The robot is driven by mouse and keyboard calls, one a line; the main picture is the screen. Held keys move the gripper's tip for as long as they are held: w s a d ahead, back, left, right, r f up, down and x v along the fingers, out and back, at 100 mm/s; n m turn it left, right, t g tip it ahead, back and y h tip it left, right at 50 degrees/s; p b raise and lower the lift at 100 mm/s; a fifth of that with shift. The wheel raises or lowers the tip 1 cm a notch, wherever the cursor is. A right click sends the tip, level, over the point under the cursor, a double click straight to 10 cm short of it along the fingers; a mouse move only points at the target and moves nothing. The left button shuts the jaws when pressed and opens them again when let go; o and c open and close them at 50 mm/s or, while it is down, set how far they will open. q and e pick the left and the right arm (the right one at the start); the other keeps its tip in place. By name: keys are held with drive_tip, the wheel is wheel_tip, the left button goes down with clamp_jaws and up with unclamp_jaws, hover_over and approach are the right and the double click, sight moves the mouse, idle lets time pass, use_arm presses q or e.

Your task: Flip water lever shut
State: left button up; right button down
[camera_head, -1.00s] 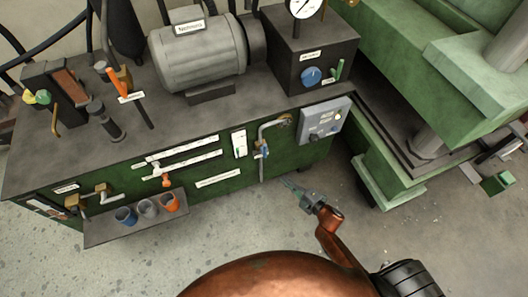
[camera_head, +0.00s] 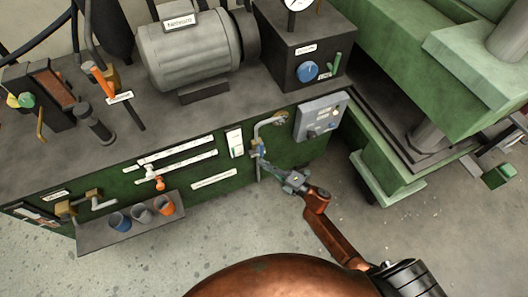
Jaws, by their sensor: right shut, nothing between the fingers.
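A bent metal pipe (camera_head: 264,127) with a brass fitting stands out from the green front panel, and a small blue lever (camera_head: 259,149) sits on it; this looks like the water lever. Its label cannot be read. My right gripper (camera_head: 265,166) reaches in from the lower right, shut and empty. Its fingertips are just below and beside the blue lever; I cannot tell whether they touch it. The gripper partly hides the lower pipe. My left gripper is not in view.
A grey control box (camera_head: 321,117) is mounted right of the pipe. A small shelf (camera_head: 95,240) with several cups (camera_head: 166,205) juts out at the lower left. Green machinery (camera_head: 390,180) stands at the right.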

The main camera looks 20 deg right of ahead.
sight(262, 153)
drive_tip(key=w+b, duration=0.1)
drive_tip(key=w, duration=0.4)
drive_tip(key=shift+w+d+f+b, duration=0.15)
drive_tip(key=shift+w+b, duration=0.1)
drive_tip(key=shift+b, duration=0.15)
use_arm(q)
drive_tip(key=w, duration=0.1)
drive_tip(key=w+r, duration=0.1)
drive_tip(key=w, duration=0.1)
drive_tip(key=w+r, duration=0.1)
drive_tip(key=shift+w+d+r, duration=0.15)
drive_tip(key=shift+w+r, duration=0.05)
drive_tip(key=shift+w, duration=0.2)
use_arm(e)
drive_tip(key=shift+w+d, duration=0.1)
drive_tip(key=shift+d, duration=0.2)
